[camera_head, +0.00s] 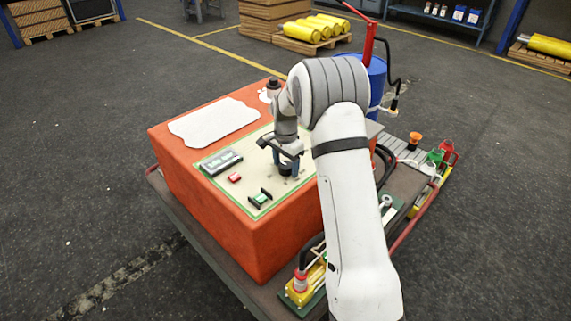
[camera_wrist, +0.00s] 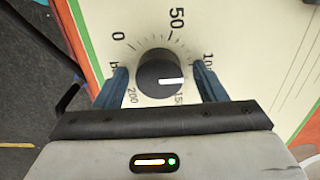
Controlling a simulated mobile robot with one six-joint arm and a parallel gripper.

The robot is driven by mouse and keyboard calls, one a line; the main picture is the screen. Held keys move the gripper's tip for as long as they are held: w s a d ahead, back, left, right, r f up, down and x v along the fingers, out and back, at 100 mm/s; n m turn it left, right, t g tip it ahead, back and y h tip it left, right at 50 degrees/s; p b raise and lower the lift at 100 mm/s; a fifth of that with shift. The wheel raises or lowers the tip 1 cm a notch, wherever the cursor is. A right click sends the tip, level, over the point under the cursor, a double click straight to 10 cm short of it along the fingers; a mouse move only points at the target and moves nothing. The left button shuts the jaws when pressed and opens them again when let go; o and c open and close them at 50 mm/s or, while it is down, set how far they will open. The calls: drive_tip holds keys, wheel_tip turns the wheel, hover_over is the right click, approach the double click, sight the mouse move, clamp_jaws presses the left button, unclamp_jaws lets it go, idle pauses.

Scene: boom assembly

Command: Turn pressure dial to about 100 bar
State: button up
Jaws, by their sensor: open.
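The pressure dial (camera_wrist: 158,72) is a round black knob with a white pointer line, on a cream panel face (camera_wrist: 105,25) in the wrist view. Numbers 0, 50, 100, 150 and 200 run around it; the 100 is partly covered. The pointer faces right, between 100 and 150. My gripper (camera_wrist: 161,68) is open, with one blue finger on each side of the knob and a visible gap to both. In the head view my gripper (camera_head: 289,163) is low over the panel on the orange box, and the dial is hard to make out there.
A grey block (camera_head: 222,163), a small red part (camera_head: 234,177) and a green-and-black part (camera_head: 260,198) are on the panel left of my gripper. A white sheet (camera_head: 213,121) lies behind. A blue drum (camera_head: 376,75) and hoses stand behind my arm.

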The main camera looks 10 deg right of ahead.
sight(286, 165)
drive_tip(key=shift+r, duration=0.1)
wheel_tip(286, 165, up, 8)
drive_tip(key=shift+f, duration=0.2)
idle(0.4)
drive_tip(key=shift+s+r, duration=0.1)
drive_tip(key=shift+r, duration=0.05)
drive_tip(key=s+r+n+t+p, duration=0.1)
drive_tip(key=s+r+n+p, duration=0.3)
drive_tip(key=s+r, duration=0.95)
drive_tip(key=s+r+n+t+p, duration=0.1)
drive_tip(key=s+n, duration=0.6)
drive_tip(key=s, duration=1.5)
drive_tip(key=shift+t, duration=0.3)
